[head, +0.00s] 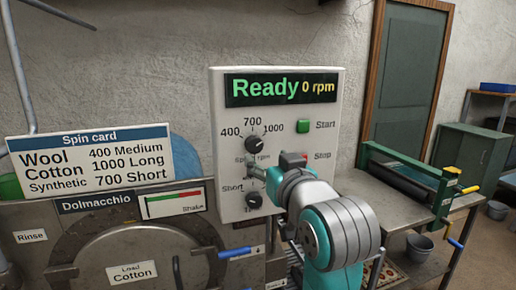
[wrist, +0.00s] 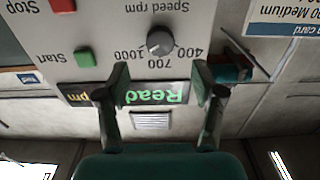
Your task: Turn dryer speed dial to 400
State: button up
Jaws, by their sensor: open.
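The dryer speed dial (head: 254,145) is a dark round knob on the pale control panel, with 400 at its left, 700 above and 1000 at its right. In the wrist view the panel is upside down and the speed dial (wrist: 160,43) shows past the fingertips. Its pale mark seems to lie between 700 and 1000, but it is small. My gripper (head: 258,173) is just below the dial in the head view. In the wrist view my gripper (wrist: 155,85) has its fingers wide apart with nothing between them, not touching the dial. The display (head: 280,87) reads "Ready 0 rpm".
A green Start button (head: 303,125) and a red Stop button (head: 295,158) sit right of the dial. A lower dial (head: 254,199) marked Short is beneath. The spin card (head: 100,158) reads Wool 400 Medium. A roller table (head: 410,185) stands at the right.

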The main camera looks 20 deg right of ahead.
aim_at(255, 147)
jog(key=w, duration=0.8)
jog(key=shift+w, duration=0.35)
jog(key=c, duration=1.1)
